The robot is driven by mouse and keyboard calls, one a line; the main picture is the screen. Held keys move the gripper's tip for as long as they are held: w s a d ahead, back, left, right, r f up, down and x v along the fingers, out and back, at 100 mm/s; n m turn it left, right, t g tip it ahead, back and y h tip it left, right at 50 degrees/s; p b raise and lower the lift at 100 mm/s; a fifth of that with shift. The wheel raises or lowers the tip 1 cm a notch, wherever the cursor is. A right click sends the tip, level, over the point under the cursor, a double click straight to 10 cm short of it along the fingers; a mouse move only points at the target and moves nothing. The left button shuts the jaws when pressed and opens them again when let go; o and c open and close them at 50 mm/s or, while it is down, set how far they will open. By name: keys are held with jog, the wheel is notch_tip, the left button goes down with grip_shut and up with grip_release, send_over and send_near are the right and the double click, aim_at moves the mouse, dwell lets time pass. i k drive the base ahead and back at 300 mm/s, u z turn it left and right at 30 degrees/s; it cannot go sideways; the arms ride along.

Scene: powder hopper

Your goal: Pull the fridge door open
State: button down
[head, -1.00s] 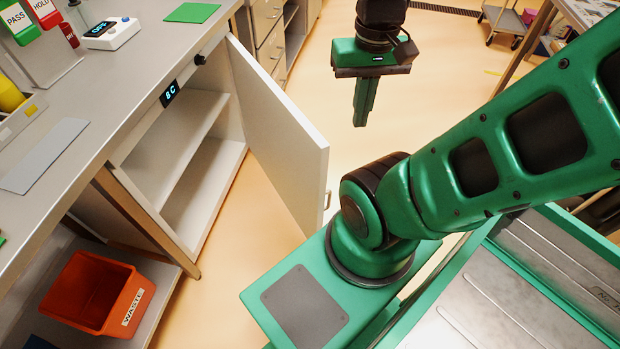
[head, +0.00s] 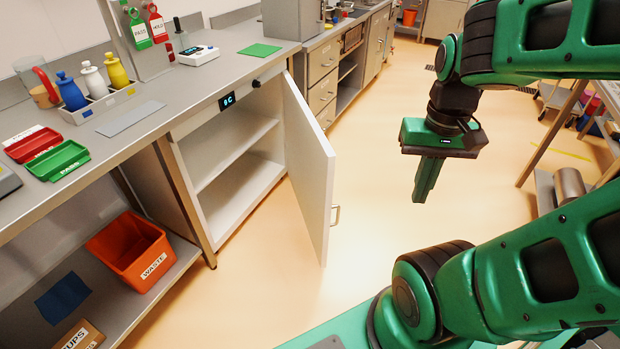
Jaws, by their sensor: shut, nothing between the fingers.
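The fridge (head: 233,156) is a white under-counter unit with a shelf inside and a small lit display (head: 227,100) above its opening. Its white door (head: 308,165) is swung wide open, out into the aisle. The door handle (head: 335,215) is on the door's free edge. My gripper (head: 421,198) hangs over the floor to the right of the door, pointing down. It is shut, empty and apart from the door. No contents show in the visible part of the fridge.
An orange waste bin (head: 132,252) sits on the low shelf left of the fridge. The grey counter (head: 215,62) above holds bottles, trays and a small device. Drawers (head: 322,77) stand beyond the door. A table and cart are at the right. The floor (head: 375,150) between is clear.

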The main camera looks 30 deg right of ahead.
aim_at(311, 159)
jog(key=u, duration=0.3)
jog(key=i, duration=0.85)
jog(key=u, duration=0.15)
